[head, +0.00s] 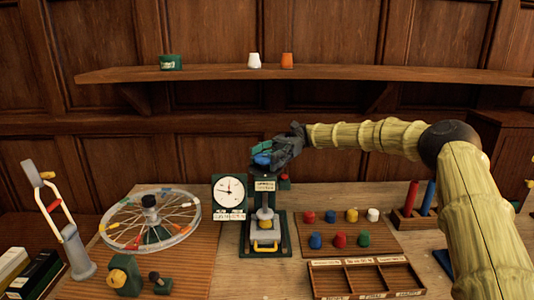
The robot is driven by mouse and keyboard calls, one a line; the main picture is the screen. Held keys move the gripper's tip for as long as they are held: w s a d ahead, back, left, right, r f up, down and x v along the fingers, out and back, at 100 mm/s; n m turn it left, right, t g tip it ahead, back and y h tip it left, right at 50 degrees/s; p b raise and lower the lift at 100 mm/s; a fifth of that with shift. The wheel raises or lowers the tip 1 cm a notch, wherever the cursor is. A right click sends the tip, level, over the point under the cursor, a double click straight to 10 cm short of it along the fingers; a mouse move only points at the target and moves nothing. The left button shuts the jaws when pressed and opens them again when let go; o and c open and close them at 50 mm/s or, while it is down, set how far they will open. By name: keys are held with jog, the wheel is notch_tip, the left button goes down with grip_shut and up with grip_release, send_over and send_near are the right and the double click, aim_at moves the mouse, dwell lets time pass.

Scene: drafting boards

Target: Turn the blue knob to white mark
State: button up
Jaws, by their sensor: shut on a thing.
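The blue knob (262,160) sits at the top of a dark upright stand with a small label plate (265,185). My gripper (264,154) reaches in from the right at the knob's height and is shut on it. The fingers hide part of the knob. No white mark can be made out around the knob at this size.
A spoked wheel (122,237) with coloured clips lies at left. Several coloured pegs (352,216) stand on a wooden board at right. An empty compartment tray (313,284) is at the front. A rack with red and blue rods (400,222) stands further right. A shelf (350,74) runs above.

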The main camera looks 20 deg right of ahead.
aim_at(267, 155)
jog(key=shift+f, duration=0.15)
dwell(0.3)
jog(key=o, duration=1)
notch_tip(267, 155, up, 10)
jog(key=shift+r, duration=0.1)
